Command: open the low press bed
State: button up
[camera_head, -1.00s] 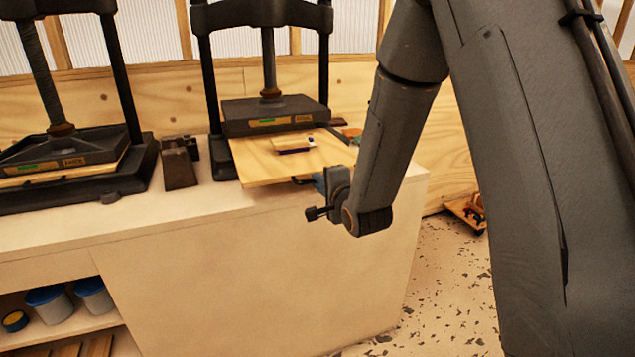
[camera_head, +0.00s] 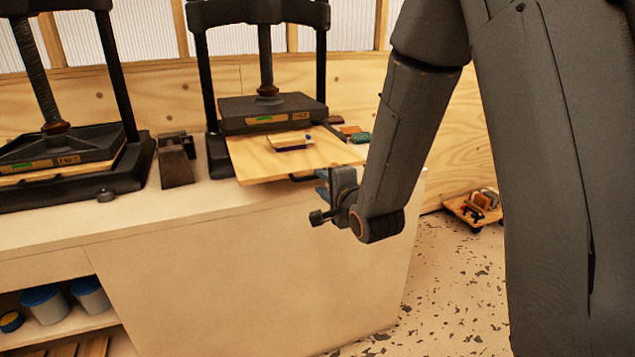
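The right-hand press (camera_head: 272,112) stands on the pale counter. Its wooden bed (camera_head: 262,165) sticks out well past the front of the press, over the counter's front edge. A small book-like block (camera_head: 290,142) lies on the bed. A dark handle (camera_head: 302,179) shows under the bed's front edge. My gripper (camera_head: 326,182) is just right of the handle, below the bed's front right corner. It looks apart from the handle. My wrist hides most of the fingers, so their opening cannot be made out. Which bed counts as the low one is not clear.
A second press (camera_head: 62,160) stands at the left with its board (camera_head: 40,178) inside. A dark metal block (camera_head: 175,165) sits between the presses. Small coloured blocks (camera_head: 352,134) lie behind the bed. A low wheeled dolly (camera_head: 474,208) stands on the floor at right.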

jog(key=v, duration=0.3)
jog(key=shift+s+r, duration=0.1)
jog(key=shift+s, duration=0.2)
jog(key=shift+d, duration=0.1)
jog(key=s+d+f+n+g+h, duration=0.3)
jog(key=s+d+f+n+g, duration=0.4)
jog(key=s+f, duration=0.1)
jog(key=s+d+f+n+g+h, duration=0.1)
jog(key=s+d+n+g, duration=0.2)
jog(key=s, duration=1.6)
jog(key=n+g, duration=0.4)
jog(key=shift+n+g, duration=0.4)
